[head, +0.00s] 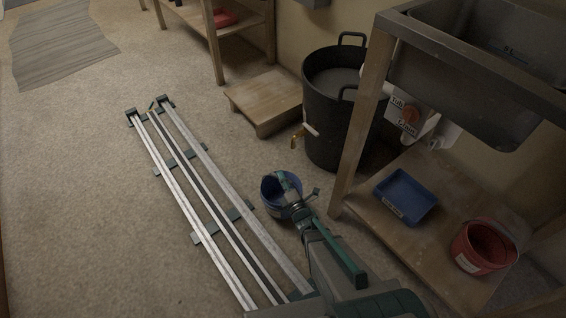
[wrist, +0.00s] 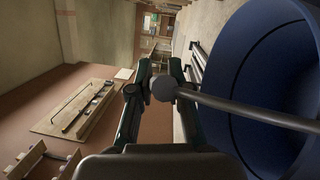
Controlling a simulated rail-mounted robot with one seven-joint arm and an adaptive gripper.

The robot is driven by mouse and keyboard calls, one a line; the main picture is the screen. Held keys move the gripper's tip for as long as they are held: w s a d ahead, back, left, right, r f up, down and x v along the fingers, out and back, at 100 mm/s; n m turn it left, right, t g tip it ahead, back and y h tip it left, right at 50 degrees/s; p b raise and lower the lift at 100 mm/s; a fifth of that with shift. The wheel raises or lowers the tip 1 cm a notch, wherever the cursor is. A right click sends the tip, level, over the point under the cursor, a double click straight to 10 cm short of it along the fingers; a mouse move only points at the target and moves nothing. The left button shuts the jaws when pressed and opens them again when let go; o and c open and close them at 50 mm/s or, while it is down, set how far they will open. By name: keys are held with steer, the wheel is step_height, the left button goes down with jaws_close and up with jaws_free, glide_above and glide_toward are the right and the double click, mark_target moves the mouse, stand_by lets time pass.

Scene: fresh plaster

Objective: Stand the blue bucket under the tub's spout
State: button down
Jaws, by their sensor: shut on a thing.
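The blue bucket (head: 268,196) is low over the floor, in front of the black tub (head: 334,130). I cannot tell whether its base touches the floor. The tub's brass spout (head: 295,142) sticks out low on its left side, above and behind the bucket and apart from it. My gripper (head: 287,188) is over the bucket's opening. In the wrist view my gripper (wrist: 160,72) is shut on the bucket's thin grey handle, at its rounded grip (wrist: 165,88). The blue bucket wall (wrist: 240,80) fills the right side there.
A low wooden step (head: 264,98) stands left of the tub. A wooden bench with a sink (head: 480,70) is at the right; its lower shelf holds a blue tray (head: 405,187) and a red bucket (head: 482,250). My rail lies left of the bucket. Floor under the spout looks clear.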

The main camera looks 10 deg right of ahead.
steer(key=w+d+f+b, duration=0.1)
steer(key=w+d+b, duration=0.1)
steer(key=w, duration=0.5)
steer(key=w+d+f+b, duration=0.2)
steer(key=w, duration=0.6)
steer(key=shift+f+b, duration=0.2)
steer(key=shift+b, duration=0.2)
steer(key=shift+w+d+f, duration=0.1)
steer(key=shift+f, duration=0.15)
steer(key=c, duration=1.1)
jaws_free()
steer(key=shift+r, duration=0.1)
steer(key=p+v, duration=0.3)
steer(key=v, duration=0.9)
steer(key=shift+w, duration=0.1)
